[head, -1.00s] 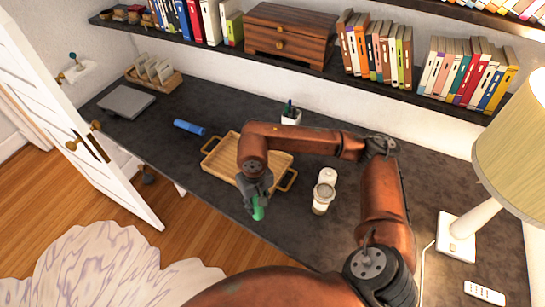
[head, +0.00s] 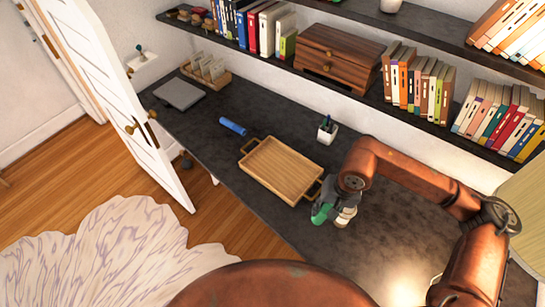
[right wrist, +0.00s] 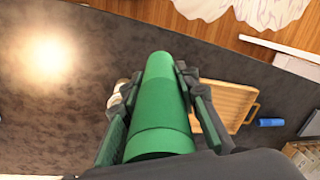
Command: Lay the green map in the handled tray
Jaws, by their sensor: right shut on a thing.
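The green map, a rolled green cylinder (right wrist: 160,103), is between the fingers of my right gripper (right wrist: 158,100) in the right wrist view. In the head view the green map (head: 321,214) shows partly below my right gripper (head: 330,203), just right of the tray's near right end. In the right wrist view the tray (right wrist: 240,98) is partly hidden behind the right finger. My left gripper is not in view.
A blue roll (head: 232,126) lies beyond the tray's left end. A pen cup (head: 327,132) stands behind the tray. A grey laptop (head: 180,94) lies at the far left. Shelves hang above the desk.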

